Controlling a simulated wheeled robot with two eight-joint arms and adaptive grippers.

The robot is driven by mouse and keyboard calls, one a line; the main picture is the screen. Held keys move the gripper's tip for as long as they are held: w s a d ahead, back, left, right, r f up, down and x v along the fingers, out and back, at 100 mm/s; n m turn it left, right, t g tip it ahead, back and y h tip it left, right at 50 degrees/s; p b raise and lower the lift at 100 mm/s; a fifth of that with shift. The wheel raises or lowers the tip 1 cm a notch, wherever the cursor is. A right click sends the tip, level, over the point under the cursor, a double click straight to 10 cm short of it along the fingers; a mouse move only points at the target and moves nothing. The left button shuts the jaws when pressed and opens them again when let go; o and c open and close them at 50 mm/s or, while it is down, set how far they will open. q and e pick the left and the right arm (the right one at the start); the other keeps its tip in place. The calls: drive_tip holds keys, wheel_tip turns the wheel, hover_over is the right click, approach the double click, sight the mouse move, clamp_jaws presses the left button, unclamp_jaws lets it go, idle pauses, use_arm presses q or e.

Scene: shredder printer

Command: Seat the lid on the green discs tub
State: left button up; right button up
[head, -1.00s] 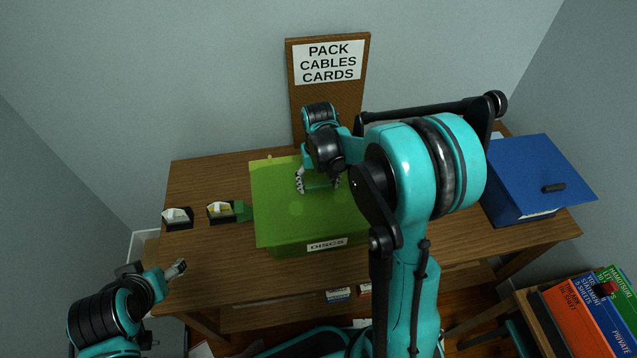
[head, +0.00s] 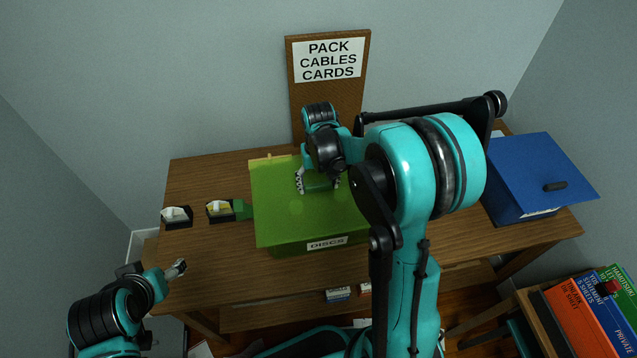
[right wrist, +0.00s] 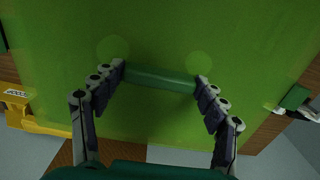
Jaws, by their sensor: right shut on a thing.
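The green lid (head: 285,215) lies over the green discs tub (head: 327,243), whose front bears a "DISCS" label. The lid covers the tub's top; whether it is fully seated all round I cannot tell. My right gripper (head: 319,186) is over the middle of the lid, shut on the lid's dark green handle. In the right wrist view the handle (right wrist: 160,79) lies between my right fingertips (right wrist: 160,72). My right arm hides the lid's right part. My left gripper (head: 178,267) is off the table's front left, small in view, and its jaws are hard to make out.
A blue lidded box (head: 530,180) stands on the table's right. Two small black trays (head: 177,217) are at the left. A "PACK CABLES CARDS" board (head: 330,85) stands behind. Books (head: 585,300) sit at lower right. The table's front left is bare.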

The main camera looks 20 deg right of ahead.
drive_tip(key=shift+f, duration=0.4)
drive_tip(key=o, duration=1.2)
drive_tip(key=shift+o, duration=0.2)
drive_tip(key=shift+r, duration=0.1)
wheel_tip(320, 180, up, 12)
drive_tip(key=s+a+n+t, duration=0.1)
drive_tip(key=s+a+t, duration=0.2)
drive_tip(key=s, duration=0.4)
drive_tip(key=s+a+n+t, duration=0.1)
drive_tip(key=s+a+t, duration=0.2)
drive_tip(key=s, duration=0.5)
drive_tip(key=shift+a+n+t, duration=0.25)
drive_tip(key=shift+n+t, duration=0.05)
drive_tip(key=shift+t, duration=0.3)
